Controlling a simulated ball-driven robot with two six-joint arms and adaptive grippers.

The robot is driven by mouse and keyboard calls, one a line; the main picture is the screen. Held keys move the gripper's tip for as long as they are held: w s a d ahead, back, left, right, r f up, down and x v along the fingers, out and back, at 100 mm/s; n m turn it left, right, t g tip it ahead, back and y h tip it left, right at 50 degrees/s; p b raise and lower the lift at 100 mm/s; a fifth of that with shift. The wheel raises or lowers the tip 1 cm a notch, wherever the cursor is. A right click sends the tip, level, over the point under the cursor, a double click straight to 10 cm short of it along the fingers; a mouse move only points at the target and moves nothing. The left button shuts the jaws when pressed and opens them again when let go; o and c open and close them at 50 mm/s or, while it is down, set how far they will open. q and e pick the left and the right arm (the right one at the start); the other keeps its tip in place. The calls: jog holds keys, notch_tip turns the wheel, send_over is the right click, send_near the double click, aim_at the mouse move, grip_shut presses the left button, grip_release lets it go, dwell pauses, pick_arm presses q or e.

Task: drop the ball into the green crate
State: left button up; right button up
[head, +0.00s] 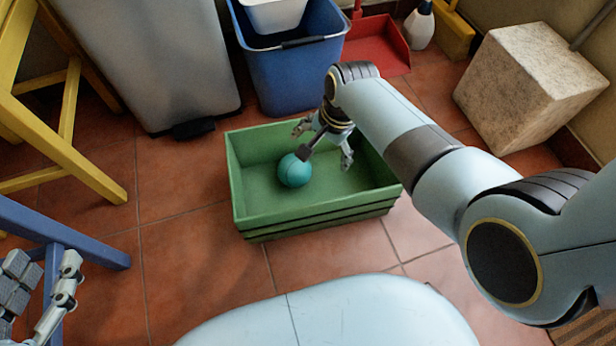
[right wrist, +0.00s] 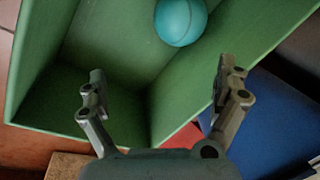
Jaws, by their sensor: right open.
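The teal ball (head: 294,170) is inside the green crate (head: 318,219), towards its left half, and looks to be on or close to its floor. The right wrist view shows the ball (right wrist: 181,20) at the top, apart from my fingers. My right gripper (head: 322,146) is above the crate, just up and right of the ball. Its fingers are spread with nothing between them, as the right wrist view (right wrist: 157,82) also shows. My left gripper (head: 42,264) is at the lower left, partly cut off, with its fingers apart and nothing seen between them.
A blue bin (head: 293,75) and a grey bin (head: 150,55) stand behind the crate. A red dustpan (head: 377,47) and a pale stone block (head: 525,85) are at the back right. Yellow (head: 70,150) and blue (head: 75,242) wooden frames stand left. Tiles left of the crate are clear.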

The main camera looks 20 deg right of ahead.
notch_tip(320, 180, up, 12)
jog(key=s+d, duration=0.1)
jog(key=s, duration=0.1)
jog(key=shift+d+f, duration=0.25)
